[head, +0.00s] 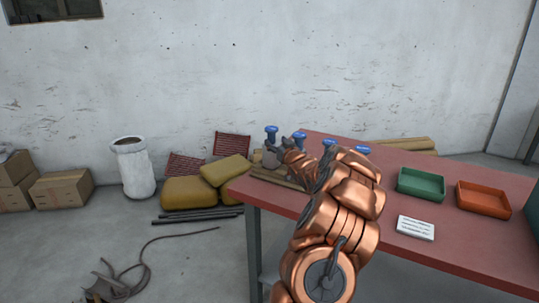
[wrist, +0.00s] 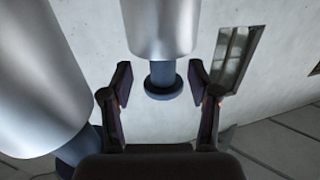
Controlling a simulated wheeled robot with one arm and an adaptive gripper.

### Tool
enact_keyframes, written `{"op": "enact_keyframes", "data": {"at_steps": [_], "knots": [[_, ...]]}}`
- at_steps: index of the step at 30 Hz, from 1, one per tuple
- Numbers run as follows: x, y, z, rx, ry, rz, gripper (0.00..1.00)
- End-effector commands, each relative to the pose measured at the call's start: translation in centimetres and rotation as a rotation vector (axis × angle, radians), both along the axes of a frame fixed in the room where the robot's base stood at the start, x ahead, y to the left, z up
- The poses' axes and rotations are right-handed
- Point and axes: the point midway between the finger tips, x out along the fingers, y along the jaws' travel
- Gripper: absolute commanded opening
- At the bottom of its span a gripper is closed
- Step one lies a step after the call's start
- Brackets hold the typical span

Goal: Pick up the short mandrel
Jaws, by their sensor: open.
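Several mandrels with blue knobs stand at the far left part of the red table in the head view. One blue knob (head: 271,130) is left of my gripper (head: 281,149), and others show to its right, partly behind my arm. In the wrist view, a grey metal mandrel (wrist: 162,28) with a dark blue neck and flanged knob lies between the fingers of my open gripper (wrist: 161,84), with gaps on both sides. A second grey mandrel (wrist: 38,75) is close on the left. I cannot tell which is the short one.
On the red table (head: 450,255) are a green tray (head: 421,184), an orange tray (head: 483,200) and a white card (head: 415,228). Yellow sacks (head: 189,192), a white bag (head: 133,168) and cardboard boxes (head: 61,188) are on the floor at left. The table's front right is clear.

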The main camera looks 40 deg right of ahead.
Motion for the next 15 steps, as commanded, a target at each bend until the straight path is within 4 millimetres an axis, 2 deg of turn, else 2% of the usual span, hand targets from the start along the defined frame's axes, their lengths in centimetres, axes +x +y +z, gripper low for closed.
{"op": "enact_keyframes", "data": {"at_steps": [6,15], "knots": [[2.4,-0.7,0.2,-0.002,0.003,0.002,0.61],[3.6,-1.2,0.0,0.0,0.003,0.001,0.61]]}}
